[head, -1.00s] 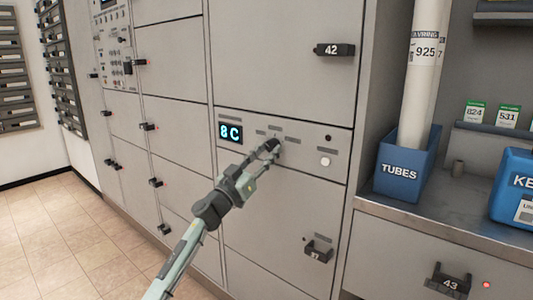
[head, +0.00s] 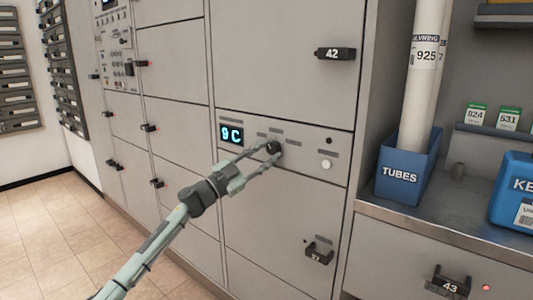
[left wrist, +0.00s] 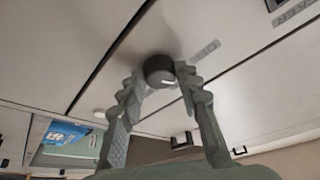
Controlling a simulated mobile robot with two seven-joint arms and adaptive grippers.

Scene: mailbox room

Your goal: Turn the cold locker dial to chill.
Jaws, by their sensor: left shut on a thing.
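The cold locker dial (head: 274,147) is a dark round knob on the grey control strip between two locker doors. The display (head: 231,134) to its left reads 9 C. My left gripper (head: 271,153) is at the dial with a finger on either side. In the left wrist view the dark dial (left wrist: 159,70), with a light mark on its face, sits between the fingertips (left wrist: 162,78) of my gripper. The small labels around the dial are too small to read. My right gripper is not in view.
A white round button (head: 326,164) is to the right of the dial. Handle 42 (head: 334,53) is above, and another handle (head: 319,252) is below. A blue TUBES bin (head: 407,178) stands on the counter at right.

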